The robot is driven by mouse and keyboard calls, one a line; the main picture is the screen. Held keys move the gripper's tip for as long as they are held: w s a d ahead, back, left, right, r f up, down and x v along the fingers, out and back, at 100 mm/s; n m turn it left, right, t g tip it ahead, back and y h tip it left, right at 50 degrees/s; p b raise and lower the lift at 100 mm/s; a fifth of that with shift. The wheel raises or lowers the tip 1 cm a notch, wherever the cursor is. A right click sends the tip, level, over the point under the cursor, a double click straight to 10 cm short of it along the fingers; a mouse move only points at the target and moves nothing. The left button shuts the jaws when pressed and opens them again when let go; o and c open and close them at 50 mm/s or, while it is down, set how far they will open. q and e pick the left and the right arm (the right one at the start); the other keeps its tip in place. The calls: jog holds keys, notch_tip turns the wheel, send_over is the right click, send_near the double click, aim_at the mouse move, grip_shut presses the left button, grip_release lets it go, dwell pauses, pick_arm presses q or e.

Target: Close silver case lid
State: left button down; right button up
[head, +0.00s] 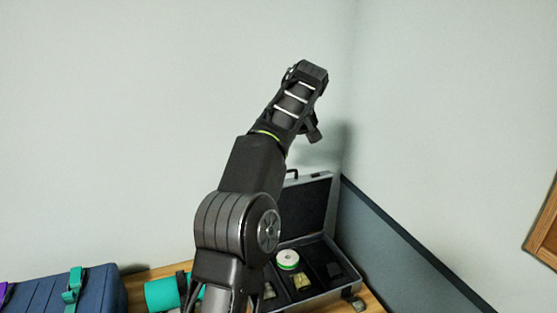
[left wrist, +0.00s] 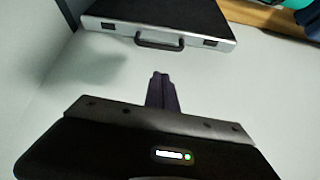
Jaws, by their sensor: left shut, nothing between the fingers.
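The silver case (head: 317,298) stands open on the wooden table, with its dark-lined lid (head: 308,207) raised near the wall. My arm hides the case's left part. In the left wrist view the lid (left wrist: 210,32) shows its silver edge, two latches and black handle (left wrist: 159,41). My left gripper (head: 314,132) is above the lid in the head view. In the left wrist view its fingers (left wrist: 160,76) are shut and empty, pointing toward the handle, apart from it in the picture. My right gripper is not in view.
Inside the case are a white-and-green roll (head: 288,259) and small blocks (head: 302,281). A teal roll (head: 163,294) and a blue strapped bag (head: 100,291) lie to the left. A grey-blue panel (head: 400,255) stands close on the right. The pale wall (head: 130,130) is behind.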

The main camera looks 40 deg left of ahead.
pick_arm(q)
jog(key=shift+n, duration=0.4)
jog(key=x, duration=0.7)
jog(key=shift+s+d+f, duration=0.15)
jog(key=shift+f, duration=0.45)
jog(key=shift+s+d+f, duration=0.2)
jog(key=shift+d+f, duration=0.05)
jog(key=shift+d, duration=0.15)
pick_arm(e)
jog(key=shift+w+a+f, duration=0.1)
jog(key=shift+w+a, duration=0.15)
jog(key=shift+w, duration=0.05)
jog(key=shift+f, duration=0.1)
